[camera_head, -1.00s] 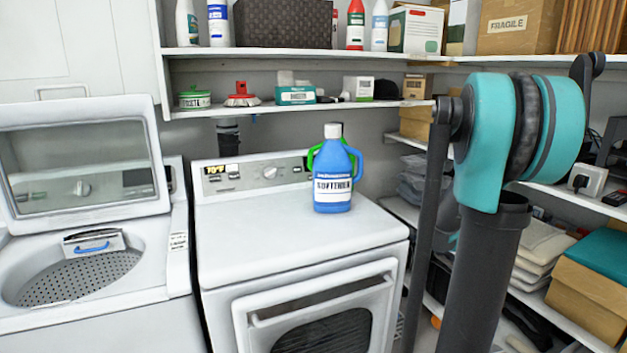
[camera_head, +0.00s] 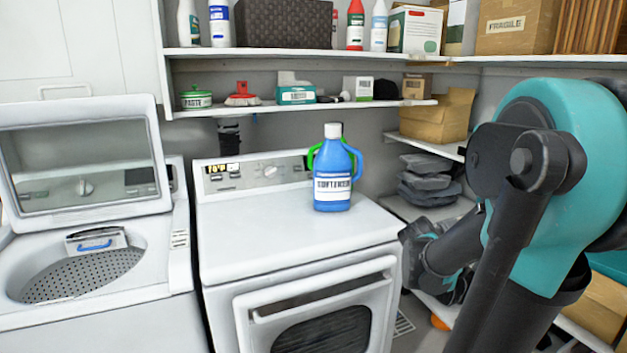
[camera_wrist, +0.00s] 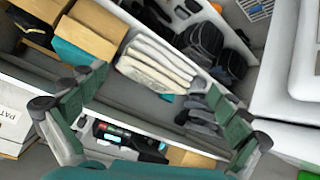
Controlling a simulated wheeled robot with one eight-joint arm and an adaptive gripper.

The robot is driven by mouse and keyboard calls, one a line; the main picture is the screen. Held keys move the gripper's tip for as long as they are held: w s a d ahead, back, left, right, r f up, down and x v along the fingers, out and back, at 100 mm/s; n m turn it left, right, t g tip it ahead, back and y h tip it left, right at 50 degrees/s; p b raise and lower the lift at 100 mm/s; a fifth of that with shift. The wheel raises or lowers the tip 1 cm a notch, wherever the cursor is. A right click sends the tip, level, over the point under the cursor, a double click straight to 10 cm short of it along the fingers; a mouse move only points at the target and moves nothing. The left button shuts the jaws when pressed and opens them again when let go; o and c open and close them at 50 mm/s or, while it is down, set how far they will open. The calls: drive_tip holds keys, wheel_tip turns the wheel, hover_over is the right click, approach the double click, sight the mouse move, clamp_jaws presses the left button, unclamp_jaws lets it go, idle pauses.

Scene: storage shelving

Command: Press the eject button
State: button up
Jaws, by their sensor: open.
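I cannot make out an eject button in either view. The white dryer (camera_head: 300,235) stands in the middle of the head view, with a control panel (camera_head: 255,172) at its back that has a knob and a small display. The open washer (camera_head: 160,270) is to its left. My gripper (camera_wrist: 158,82) shows in the wrist view with its two green-grey fingers spread and nothing between them. It points towards shelves with folded cloths (camera_wrist: 158,62). A black device (camera_wrist: 128,138) with small red and teal marks lies below, between the fingers; its details are too small to read.
A blue softener jug (camera_head: 332,180) stands on the dryer. Shelves above hold bottles, a dark basket (camera_head: 284,24) and a FRAGILE box (camera_head: 515,25). Shelving with a cardboard box (camera_head: 436,118) and dark folded items (camera_head: 430,180) is at the right, close to my arm. The dryer's top front is clear.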

drive_tip(key=s+a+f+n+y, duration=0.4)
drive_tip(key=s+a+f, duration=0.1)
drive_tip(key=a, duration=0.5)
drive_tip(key=s+a+f+n+g+y, duration=0.1)
drive_tip(key=s+a+f+n+y, duration=0.2)
drive_tip(key=s+a+f, duration=0.3)
drive_tip(key=s+a+y, duration=0.1)
drive_tip(key=a, duration=0.3)
drive_tip(key=shift+a+n+y, duration=0.2)
drive_tip(key=shift+n+y, duration=0.1)
drive_tip(key=shift+n, duration=0.1)
clamp_jaws()
